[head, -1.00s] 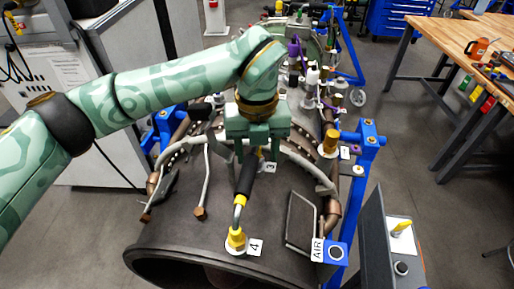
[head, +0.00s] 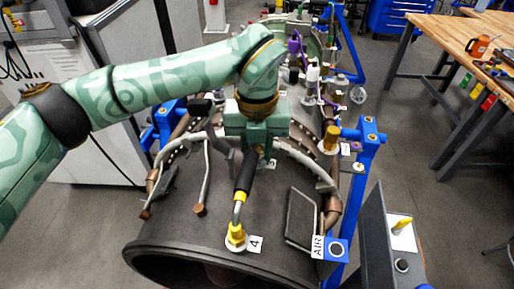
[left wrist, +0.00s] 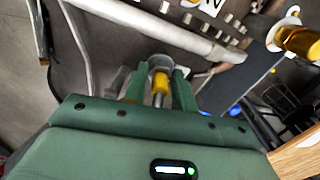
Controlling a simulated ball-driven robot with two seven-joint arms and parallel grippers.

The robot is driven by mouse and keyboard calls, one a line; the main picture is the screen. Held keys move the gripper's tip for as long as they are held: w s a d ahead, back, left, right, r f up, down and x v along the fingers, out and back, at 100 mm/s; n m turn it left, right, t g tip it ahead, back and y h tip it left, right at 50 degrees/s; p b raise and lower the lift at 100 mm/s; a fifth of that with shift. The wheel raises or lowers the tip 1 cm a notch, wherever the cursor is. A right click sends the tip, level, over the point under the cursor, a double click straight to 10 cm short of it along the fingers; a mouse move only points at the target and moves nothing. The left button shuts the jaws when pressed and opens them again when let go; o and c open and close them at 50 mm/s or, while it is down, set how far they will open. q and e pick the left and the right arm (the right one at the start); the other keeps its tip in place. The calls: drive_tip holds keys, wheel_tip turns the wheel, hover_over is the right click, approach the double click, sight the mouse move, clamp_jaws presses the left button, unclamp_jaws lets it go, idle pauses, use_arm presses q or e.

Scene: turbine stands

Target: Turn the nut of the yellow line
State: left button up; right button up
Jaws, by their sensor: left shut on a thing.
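The yellow line runs up the dark turbine casing. It has a black sleeve (head: 244,177), a bent metal tube and a yellow fitting (head: 236,235) at its lower end beside label 4. Its upper end goes behind my left gripper (head: 258,153), next to a label partly hidden there. My left gripper points down at that end. In the left wrist view, the fingers (left wrist: 160,88) close around a yellow nut (left wrist: 160,84) with a grey ring beyond it. The exact contact is partly hidden by the fingers. My right gripper does not show.
Grey pipes arch over the casing around the gripper. A gold cap (head: 330,138) stands to the right, beside a blue stand (head: 370,150). A dark panel (head: 301,219) lies on the casing at lower right. A wooden workbench (head: 450,35) is farther right.

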use_arm(q)
drive_tip(key=m+b, duration=0.1)
drive_tip(key=m, duration=0.2)
drive_tip(key=shift+m, duration=0.3)
drive_tip(key=shift+m+b, duration=0.5)
drive_tip(key=shift+m, duration=0.6)
drive_tip(key=o, duration=1)
wheel_tip(320, 180, up, 16)
drive_tip(key=shift+r+b, duration=0.2)
drive_tip(key=shift+b, duration=0.2)
drive_tip(key=shift+c, duration=0.4)
